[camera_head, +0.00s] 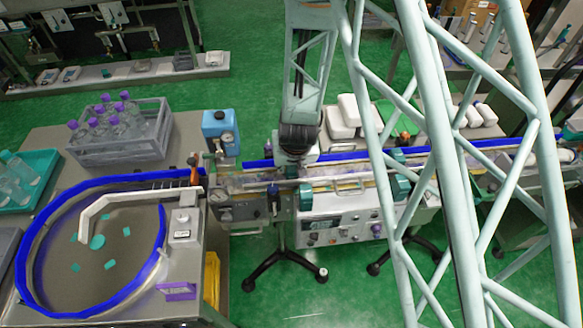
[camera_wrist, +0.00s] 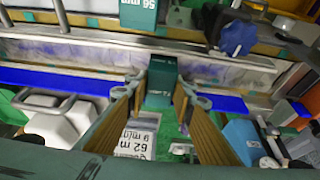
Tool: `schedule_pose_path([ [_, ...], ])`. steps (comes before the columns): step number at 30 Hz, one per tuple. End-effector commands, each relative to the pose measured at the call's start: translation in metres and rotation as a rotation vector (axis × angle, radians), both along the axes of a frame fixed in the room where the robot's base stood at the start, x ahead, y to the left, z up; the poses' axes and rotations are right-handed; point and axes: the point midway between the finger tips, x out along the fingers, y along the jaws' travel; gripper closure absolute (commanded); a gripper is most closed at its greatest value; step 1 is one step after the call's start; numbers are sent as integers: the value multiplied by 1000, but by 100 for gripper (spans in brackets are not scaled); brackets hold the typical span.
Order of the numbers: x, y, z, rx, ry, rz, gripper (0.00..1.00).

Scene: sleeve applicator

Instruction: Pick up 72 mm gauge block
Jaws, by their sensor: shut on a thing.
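In the wrist view my gripper (camera_wrist: 160,94) has its two brown fingers closed on a teal block (camera_wrist: 160,76). The print on this block is too small to read, so I cannot confirm that it is the 72 mm one. Another teal block, marked 56 mm (camera_wrist: 139,14), stands apart from it at the top edge. A white label reading 62 mm (camera_wrist: 138,138) shows between my fingers, below the held block. In the head view my wrist is over the conveyor line, and the fingers and held block cannot be made out.
The conveyor's blue rail (camera_head: 450,146) runs across the line. A dark blue knob (camera_wrist: 238,38) rises right of the held block in the wrist view. A crate of bottles (camera_head: 148,150) stands behind.

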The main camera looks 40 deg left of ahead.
Motion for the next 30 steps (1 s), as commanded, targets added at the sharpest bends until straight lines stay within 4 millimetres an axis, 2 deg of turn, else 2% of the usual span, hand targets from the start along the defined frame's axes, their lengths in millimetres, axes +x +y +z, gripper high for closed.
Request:
schedule_pose_path([
  [11, 0, 0, 18, 0, -1, 1, 92],
  [30, 0, 0, 76, 0, -1, 1, 92],
])
